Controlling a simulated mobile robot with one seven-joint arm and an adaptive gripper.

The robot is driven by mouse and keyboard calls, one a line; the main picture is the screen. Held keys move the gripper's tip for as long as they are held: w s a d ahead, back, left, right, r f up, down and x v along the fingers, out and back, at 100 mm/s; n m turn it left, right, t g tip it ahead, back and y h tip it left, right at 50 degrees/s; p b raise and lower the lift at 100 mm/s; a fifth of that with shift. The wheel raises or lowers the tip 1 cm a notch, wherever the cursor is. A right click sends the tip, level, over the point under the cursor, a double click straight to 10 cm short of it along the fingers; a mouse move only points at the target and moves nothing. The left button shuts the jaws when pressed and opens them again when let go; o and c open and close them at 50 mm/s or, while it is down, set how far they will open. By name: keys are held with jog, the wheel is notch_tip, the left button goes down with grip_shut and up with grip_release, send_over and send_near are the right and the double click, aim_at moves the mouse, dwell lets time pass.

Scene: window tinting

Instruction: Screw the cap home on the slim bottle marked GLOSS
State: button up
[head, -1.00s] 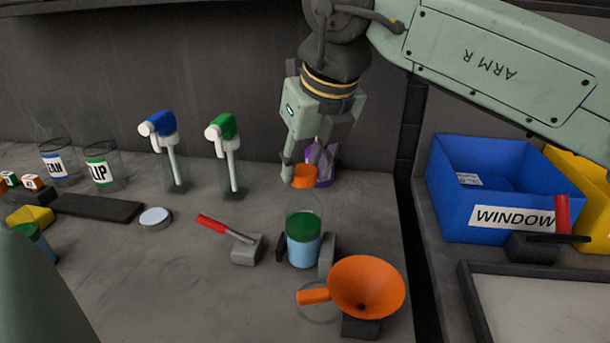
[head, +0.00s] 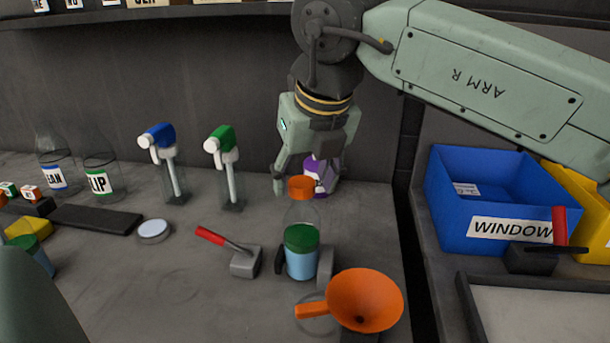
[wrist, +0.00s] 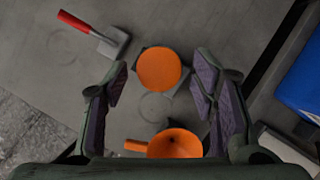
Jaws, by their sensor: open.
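A clear slim bottle (head: 302,240) with bluish liquid and a green band stands upright in a grey clamp at the front middle; I see no readable marking on it. An orange cap (head: 301,187) sits on its top; how tightly it is seated I cannot tell. The cap (wrist: 159,68) also shows from above in the wrist view, hiding most of the bottle. My gripper (head: 300,184) is open and empty at about the cap's height or just above. In the wrist view its purple-padded fingers (wrist: 161,78) stand apart on either side of the cap, not touching it.
An orange funnel (head: 362,300) stands just in front of the bottle. Two spray bottles (head: 230,170) stand behind left. A blue WINDOW bin (head: 490,205) is on the right.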

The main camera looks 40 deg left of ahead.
jog(key=shift+r+n+g+p, duration=0.25)
jog(key=shift+n+g+p, duration=0.25)
jog(key=shift+n+p, duration=0.45)
jog(key=n+g+p, duration=0.2)
jog(key=n+p, duration=0.1)
jog(key=n, duration=0.3)
jog(key=shift+n, duration=0.25)
jog(key=n+g+p, duration=0.1)
jog(key=n, duration=0.1)
jog(key=shift+n+p, duration=0.4)
jog(key=shift+f+n+g+b, duration=0.3)
jog(key=shift+n+g, duration=0.2)
jog(key=shift+n, duration=0.2)
jog(key=shift+n+h, duration=0.3)
jog(key=shift+n, duration=0.3)
jog(key=shift+c, duration=0.4)
